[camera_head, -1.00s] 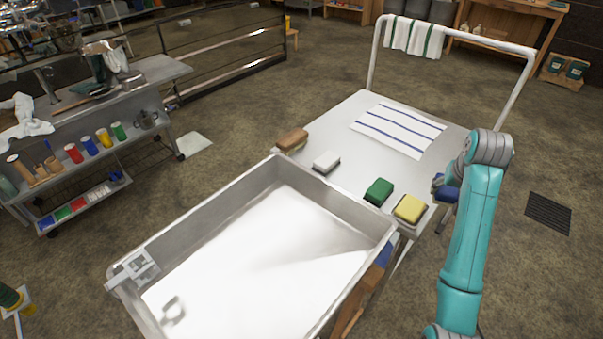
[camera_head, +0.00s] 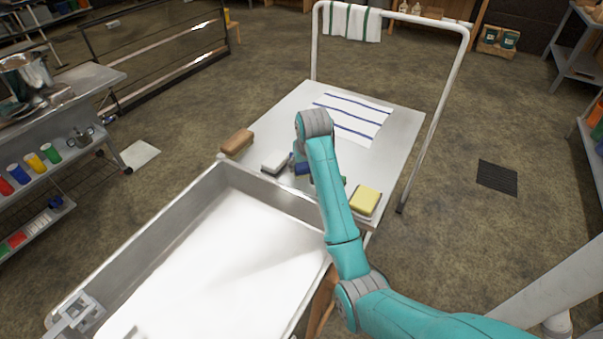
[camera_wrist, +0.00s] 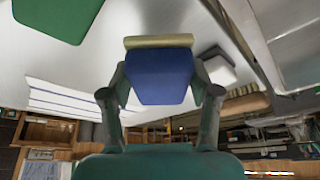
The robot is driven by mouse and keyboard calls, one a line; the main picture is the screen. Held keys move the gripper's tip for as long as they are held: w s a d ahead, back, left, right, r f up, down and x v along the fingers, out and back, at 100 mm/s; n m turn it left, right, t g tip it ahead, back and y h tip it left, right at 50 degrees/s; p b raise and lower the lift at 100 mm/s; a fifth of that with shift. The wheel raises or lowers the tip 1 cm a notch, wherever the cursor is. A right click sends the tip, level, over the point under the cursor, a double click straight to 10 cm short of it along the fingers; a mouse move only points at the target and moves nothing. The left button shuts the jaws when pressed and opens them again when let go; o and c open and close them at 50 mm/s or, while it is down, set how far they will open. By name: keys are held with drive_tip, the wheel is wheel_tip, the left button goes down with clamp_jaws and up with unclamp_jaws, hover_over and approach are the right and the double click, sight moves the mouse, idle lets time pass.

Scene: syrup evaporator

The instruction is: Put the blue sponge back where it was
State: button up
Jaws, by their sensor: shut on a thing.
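My gripper (camera_wrist: 160,82) is shut on the blue sponge (camera_wrist: 157,68), which has a pale layer along one edge. In the head view the blue sponge (camera_head: 302,169) shows partly beside my arm, over the cart top between the white and green sponges. Whether it touches the cart top I cannot tell. The white sponge (camera_head: 276,162) lies just to its left and also shows in the wrist view (camera_wrist: 220,70). The green sponge (camera_wrist: 58,14) is mostly hidden by my arm in the head view. The yellow sponge (camera_head: 365,200) lies to the right.
A brown sponge or brush (camera_head: 237,141) lies at the left of the cart top (camera_head: 290,113). A striped cloth (camera_head: 355,117) lies toward the back. A large metal pan (camera_head: 190,203) stands in front. A white rail (camera_head: 437,110) with a hanging towel (camera_head: 351,22) rises behind.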

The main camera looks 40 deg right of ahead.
drive_tip(key=shift+d+f, duration=0.1)
drive_tip(key=shift+f, duration=1.85)
drive_tip(key=o, duration=1.1)
drive_tip(key=shift+f, duration=0.15)
